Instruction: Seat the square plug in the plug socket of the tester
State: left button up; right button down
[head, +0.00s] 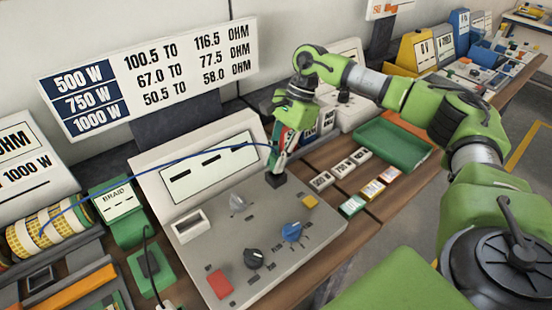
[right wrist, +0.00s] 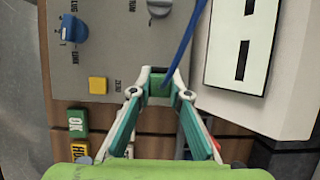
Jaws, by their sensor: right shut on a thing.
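The tester (head: 205,240) is a grey console with knobs, coloured buttons and an upright display panel. My right gripper (head: 279,166) is over the tester's back right part, pointing down. In the right wrist view its fingertips (right wrist: 160,90) are closed on a small green square piece, the square plug (right wrist: 160,86), with a blue cable running from it. A small black block (head: 275,180), seemingly the plug socket, stands on the tester directly below the fingertips. The fingers hide the contact, so I cannot tell whether the plug is inside it. My left gripper is not in view.
The blue cable (head: 150,160) runs left across the display panel to a spool (head: 50,228). Beside the tester are a green braid stand (head: 118,205), small labelled blocks (head: 352,205) and an empty green tray (head: 395,145). A blue knob (head: 291,232) and yellow button (head: 309,201) are near the gripper.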

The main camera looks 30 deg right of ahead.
jog(key=shift+f+b, duration=0.8)
jog(key=shift+f, duration=0.3)
jog(key=c, duration=1.8)
grip_release()
jog(key=shift+c, duration=0.2)
jog(key=shift+r, duration=0.1)
jog(key=v, duration=1.1)
jog(key=shift+d+r, duration=0.15)
jog(key=shift+r, duration=0.25)
